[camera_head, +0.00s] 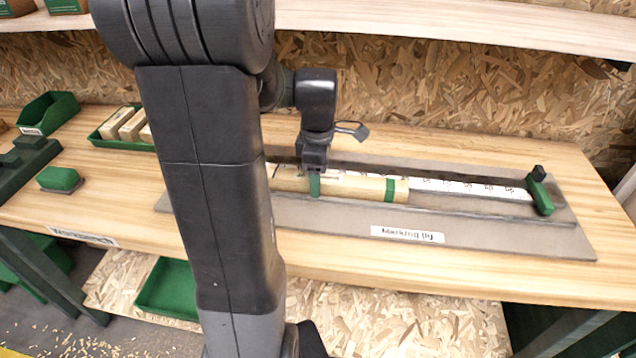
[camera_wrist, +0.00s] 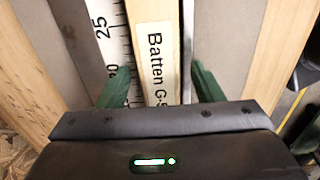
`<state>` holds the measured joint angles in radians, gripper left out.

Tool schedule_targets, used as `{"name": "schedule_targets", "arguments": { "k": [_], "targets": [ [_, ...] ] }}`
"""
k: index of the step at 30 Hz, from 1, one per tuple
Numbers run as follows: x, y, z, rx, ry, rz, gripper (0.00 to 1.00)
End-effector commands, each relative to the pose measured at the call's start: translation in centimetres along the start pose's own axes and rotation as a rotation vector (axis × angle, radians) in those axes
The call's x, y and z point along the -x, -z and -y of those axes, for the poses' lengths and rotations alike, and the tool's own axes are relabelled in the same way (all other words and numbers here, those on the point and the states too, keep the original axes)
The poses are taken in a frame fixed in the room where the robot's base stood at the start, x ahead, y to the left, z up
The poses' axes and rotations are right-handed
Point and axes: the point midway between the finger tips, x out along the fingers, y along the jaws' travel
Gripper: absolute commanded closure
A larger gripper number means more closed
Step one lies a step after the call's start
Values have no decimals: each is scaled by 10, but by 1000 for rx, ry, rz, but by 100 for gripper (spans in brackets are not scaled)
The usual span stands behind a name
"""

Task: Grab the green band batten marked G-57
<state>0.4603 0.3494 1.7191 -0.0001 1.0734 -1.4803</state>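The pale wood batten (camera_head: 355,186) lies lengthwise in the grey metal fixture on the bench, beside a white ruler strip. A green band shows near its right end in the head view. In the wrist view the batten (camera_wrist: 156,50) carries black print reading "Batten G-5", with the rest cut off by my gripper body. My gripper (camera_wrist: 162,88) is open, with one green finger on each side of the batten and gaps visible between. In the head view my gripper (camera_head: 315,184) is down at the batten, left of the band; its far finger is hidden.
The grey fixture plate (camera_head: 520,236) has a green stop (camera_head: 540,191) at its right end. A green tray (camera_head: 112,141) with wood blocks and a green-topped brush (camera_head: 60,179) stand left. A shelf (camera_head: 460,22) runs above the bench.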

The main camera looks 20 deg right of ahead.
Motion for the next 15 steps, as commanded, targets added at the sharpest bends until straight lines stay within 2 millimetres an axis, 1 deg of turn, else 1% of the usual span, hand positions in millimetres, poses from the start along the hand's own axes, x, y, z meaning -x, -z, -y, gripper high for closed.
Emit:
{"name": "schedule_targets", "arguments": {
  "k": [1,5,6,9,15],
  "targets": [
    [0,0,0,0,0,0,50],
    [0,0,0,0,0,0,76],
    [0,0,0,0,0,0,83],
    [1,0,0,0,-1,0,100],
    [1,0,0,0,-1,0,100]
  ]
}}
